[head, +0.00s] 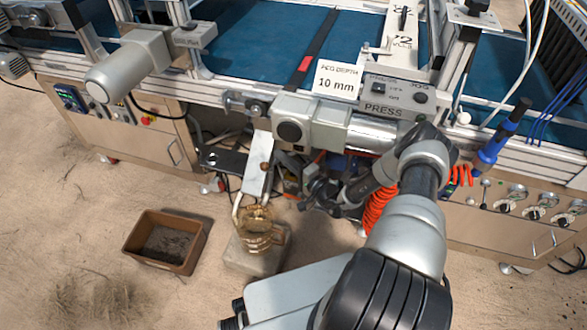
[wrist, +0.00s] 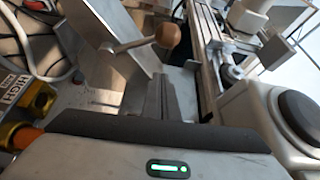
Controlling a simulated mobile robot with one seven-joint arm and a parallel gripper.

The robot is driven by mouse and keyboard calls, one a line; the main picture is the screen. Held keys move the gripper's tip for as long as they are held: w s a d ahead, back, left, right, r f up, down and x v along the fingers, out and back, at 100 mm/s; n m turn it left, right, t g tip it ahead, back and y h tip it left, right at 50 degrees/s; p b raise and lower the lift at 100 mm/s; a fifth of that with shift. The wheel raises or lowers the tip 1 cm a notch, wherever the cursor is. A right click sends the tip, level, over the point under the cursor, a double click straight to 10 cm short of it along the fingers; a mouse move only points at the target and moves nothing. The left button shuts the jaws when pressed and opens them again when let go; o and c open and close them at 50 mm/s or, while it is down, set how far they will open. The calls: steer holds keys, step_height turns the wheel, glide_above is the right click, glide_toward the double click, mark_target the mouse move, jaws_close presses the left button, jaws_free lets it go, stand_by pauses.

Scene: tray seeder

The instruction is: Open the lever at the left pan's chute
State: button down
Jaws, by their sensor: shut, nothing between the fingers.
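The lever shows in the wrist view as a thin metal rod (wrist: 126,46) ending in a brown round knob (wrist: 168,35). It stands out from a bright metal chute (wrist: 105,25). In the head view the chute is a tilted pale metal plate (head: 256,178) with a small brown knob (head: 264,165) on its face. My gripper (wrist: 165,100) is shut and empty, its dark fingers a little below the knob in the wrist view and apart from it. In the head view my gripper (head: 308,188) is just right of the chute, partly hidden by my arm and clutter.
A brown bin (head: 165,262) with dark soil lies on the sand to the left. The machine's grey motor housing (head: 320,125) overhangs above. Yellow connectors (wrist: 30,105) and cables are at left in the wrist view.

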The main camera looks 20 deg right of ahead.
mark_target(267, 169)
steer(key=s+a, duration=0.2)
steer(key=a, duration=0.1)
steer(key=shift+s+f, duration=0.1)
steer(key=shift+s, duration=0.05)
